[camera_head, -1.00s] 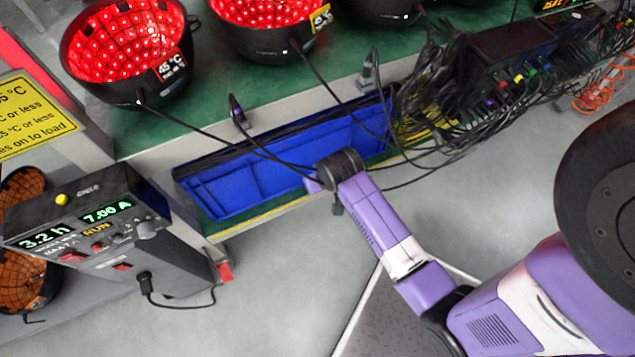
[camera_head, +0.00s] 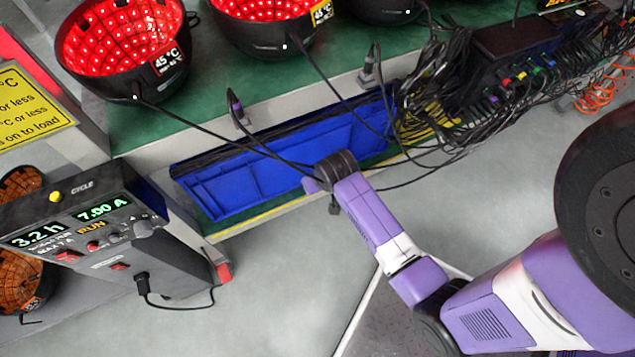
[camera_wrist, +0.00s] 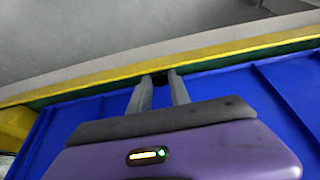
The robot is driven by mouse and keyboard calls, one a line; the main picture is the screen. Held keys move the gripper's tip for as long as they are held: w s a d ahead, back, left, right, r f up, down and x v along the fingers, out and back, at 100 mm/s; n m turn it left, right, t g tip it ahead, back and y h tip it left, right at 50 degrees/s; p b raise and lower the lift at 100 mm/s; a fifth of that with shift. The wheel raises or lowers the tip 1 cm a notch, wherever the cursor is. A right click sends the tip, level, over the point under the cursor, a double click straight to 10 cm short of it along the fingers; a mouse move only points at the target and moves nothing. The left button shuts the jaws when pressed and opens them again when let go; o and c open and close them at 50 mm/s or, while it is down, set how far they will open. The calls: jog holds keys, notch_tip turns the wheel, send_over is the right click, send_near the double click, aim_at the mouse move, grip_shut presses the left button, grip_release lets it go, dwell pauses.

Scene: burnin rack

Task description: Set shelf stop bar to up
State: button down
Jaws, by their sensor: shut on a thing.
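My gripper (camera_wrist: 160,82) reaches down to the front edge of the low shelf. In the wrist view its two grey fingers lie close together over the blue tray (camera_wrist: 225,95), with a small dark piece (camera_wrist: 162,77) between their tips. The fingers are shut on that piece. A yellow strip (camera_wrist: 215,55) runs along the shelf edge just beyond the tips, and it also shows in the head view (camera_head: 245,231). I cannot tell for sure which part is the stop bar.
Black cables hang across the tray. A cable bundle (camera_head: 470,110) crowds the right. Red-lit bowls (camera_head: 125,85) stand on the green upper shelf (camera_head: 215,95). A control box (camera_head: 165,245) stands at the left. The grey floor (camera_head: 290,290) is clear in front.

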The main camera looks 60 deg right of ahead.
jog(key=shift+w+d+r+p, duration=0.15)
jog(key=shift+r+p, duration=0.05)
jog(key=shift+p, duration=0.5)
jog(key=shift+w+f+g+y+p, duration=0.2)
jog(key=shift+g+y+p, duration=0.2)
jog(key=shift+g+p, duration=0.2)
jog(key=c, duration=1.2)
grip_release()
jog(key=shift+p+v, duration=1.2)
jog(key=shift+v, duration=2.65)
jog(key=shift+s, duration=0.1)
